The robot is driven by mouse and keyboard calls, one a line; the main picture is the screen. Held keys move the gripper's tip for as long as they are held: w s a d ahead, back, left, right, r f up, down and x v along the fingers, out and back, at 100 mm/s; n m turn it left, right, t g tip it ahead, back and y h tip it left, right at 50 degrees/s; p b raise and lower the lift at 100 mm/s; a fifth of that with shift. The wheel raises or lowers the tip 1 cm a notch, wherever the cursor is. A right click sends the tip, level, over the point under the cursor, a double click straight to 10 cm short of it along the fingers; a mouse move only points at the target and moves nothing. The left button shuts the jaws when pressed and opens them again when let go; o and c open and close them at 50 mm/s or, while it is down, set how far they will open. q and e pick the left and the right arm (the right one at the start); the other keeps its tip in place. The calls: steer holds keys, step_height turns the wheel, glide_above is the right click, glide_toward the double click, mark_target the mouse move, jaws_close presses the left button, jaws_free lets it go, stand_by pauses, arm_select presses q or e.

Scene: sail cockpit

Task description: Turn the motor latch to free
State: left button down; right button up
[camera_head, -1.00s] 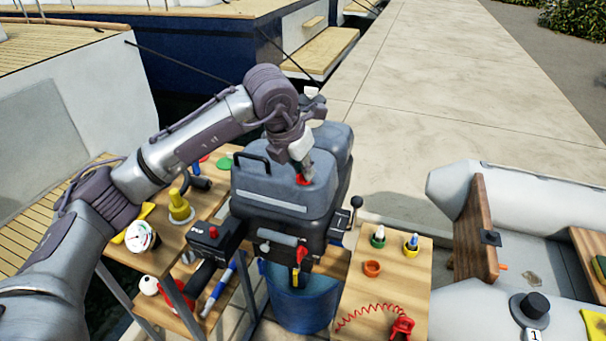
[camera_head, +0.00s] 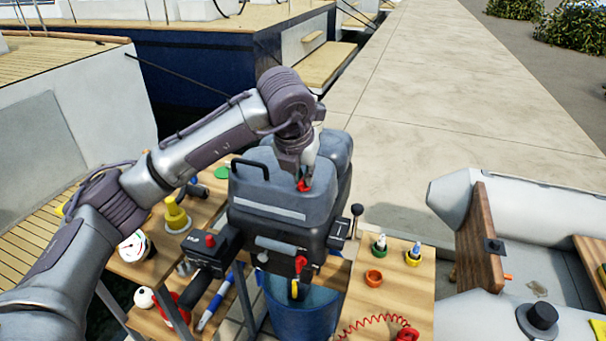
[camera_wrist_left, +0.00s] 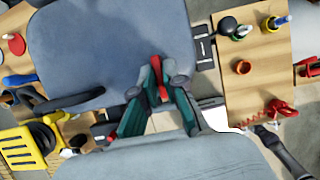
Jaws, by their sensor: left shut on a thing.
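The grey outboard motor (camera_head: 270,191) stands upright in the middle of the head view, between two wooden tables. A small red latch (camera_head: 303,186) sits on top of its cowl; it also shows in the left wrist view (camera_wrist_left: 157,74). My left gripper (camera_head: 306,178) reaches down onto the cowl from above. In the left wrist view its fingertips (camera_wrist_left: 160,86) are shut around the red latch, which partly hides between them. Another red-and-yellow piece (camera_head: 299,266) is on the front of the motor. My right gripper is not in view.
A blue bucket (camera_head: 307,312) stands below the motor. A black-knobbed lever (camera_head: 356,210) sticks up at its right. The right table (camera_head: 390,290) holds small coloured cups and a coiled red cord. A grey inflatable boat (camera_head: 452,202) lies farther right. The dock is clear behind.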

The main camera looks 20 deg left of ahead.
arm_select(q)
steer(key=c, duration=1.2)
jaws_free()
steer(key=shift+c, duration=0.2)
steer(key=shift+r, duration=0.2)
steer(key=v, duration=1.1)
steer(key=shift+s+r, duration=0.15)
steer(key=shift+r, duration=0.15)
